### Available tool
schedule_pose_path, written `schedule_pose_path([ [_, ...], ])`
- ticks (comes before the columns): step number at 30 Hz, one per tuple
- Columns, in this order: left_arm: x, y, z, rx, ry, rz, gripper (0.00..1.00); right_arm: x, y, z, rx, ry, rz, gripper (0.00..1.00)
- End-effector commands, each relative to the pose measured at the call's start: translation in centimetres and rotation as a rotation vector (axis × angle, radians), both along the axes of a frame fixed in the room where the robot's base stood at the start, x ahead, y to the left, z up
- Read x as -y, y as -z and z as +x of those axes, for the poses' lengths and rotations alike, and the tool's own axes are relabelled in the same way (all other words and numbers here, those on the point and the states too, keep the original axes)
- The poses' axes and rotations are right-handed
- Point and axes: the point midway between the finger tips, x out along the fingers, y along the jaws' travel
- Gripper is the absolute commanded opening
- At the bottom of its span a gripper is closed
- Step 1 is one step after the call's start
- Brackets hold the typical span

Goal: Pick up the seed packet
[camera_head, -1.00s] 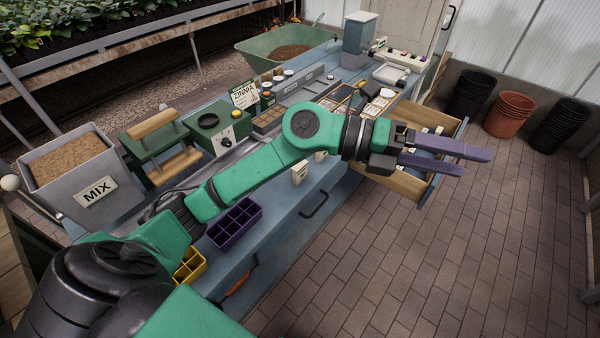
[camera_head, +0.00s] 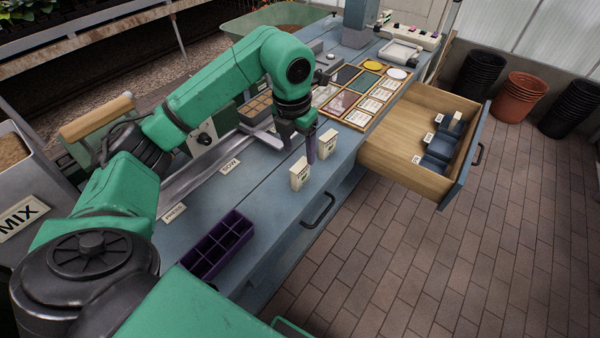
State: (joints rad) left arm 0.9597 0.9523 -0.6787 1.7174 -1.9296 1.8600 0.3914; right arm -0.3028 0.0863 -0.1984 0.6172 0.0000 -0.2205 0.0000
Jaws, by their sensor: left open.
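Two small cream seed packets stand upright on the blue bench top (camera_head: 262,190): a nearer packet (camera_head: 299,174) and a farther packet (camera_head: 327,144). I cannot tell which one the task means. One finger is just left of the farther packet and behind the nearer packet in the picture. I see nothing held between the fingers, and I cannot tell whether a finger touches either packet. My right gripper is out of view.
An open wooden drawer (camera_head: 400,140) juts out at the right, holding several small dark blue items with labels. A purple compartment tray (camera_head: 218,245) sits nearer on the bench. A framed sample board (camera_head: 352,97) lies behind the packets.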

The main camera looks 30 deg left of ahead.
Motion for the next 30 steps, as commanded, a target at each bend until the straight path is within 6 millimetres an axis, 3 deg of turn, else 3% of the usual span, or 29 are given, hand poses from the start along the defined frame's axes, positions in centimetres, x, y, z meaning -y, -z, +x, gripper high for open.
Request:
schedule_pose_path([
  [4, 0.0, 3.6, 0.4, -0.006, -0.001, 0.0, 0.68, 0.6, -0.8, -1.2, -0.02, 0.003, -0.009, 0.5],
  [11, 0.1, 6.8, 0.8, -0.004, 0.0, -0.001, 0.68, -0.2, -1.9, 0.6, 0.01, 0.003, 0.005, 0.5],
  [15, 0.2, 9.5, 1.2, -0.004, 0.0, -0.002, 0.68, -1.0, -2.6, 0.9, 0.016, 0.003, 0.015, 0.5],
  [23, 0.1, 10.7, 1.4, 0.001, 0.001, -0.001, 0.68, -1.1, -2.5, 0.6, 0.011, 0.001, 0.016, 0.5],
  [24, 0.1, 10.7, 1.4, 0.001, 0.001, -0.001, 0.6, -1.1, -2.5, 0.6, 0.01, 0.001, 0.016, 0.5],
  [29, 0.1, 10.7, 1.4, 0.001, 0.001, -0.001, 0.0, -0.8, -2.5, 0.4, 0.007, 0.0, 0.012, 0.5],
  [30, 0.1, 10.7, 1.4, 0.001, 0.001, -0.001, 0.0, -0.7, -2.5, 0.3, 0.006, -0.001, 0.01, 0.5],
])
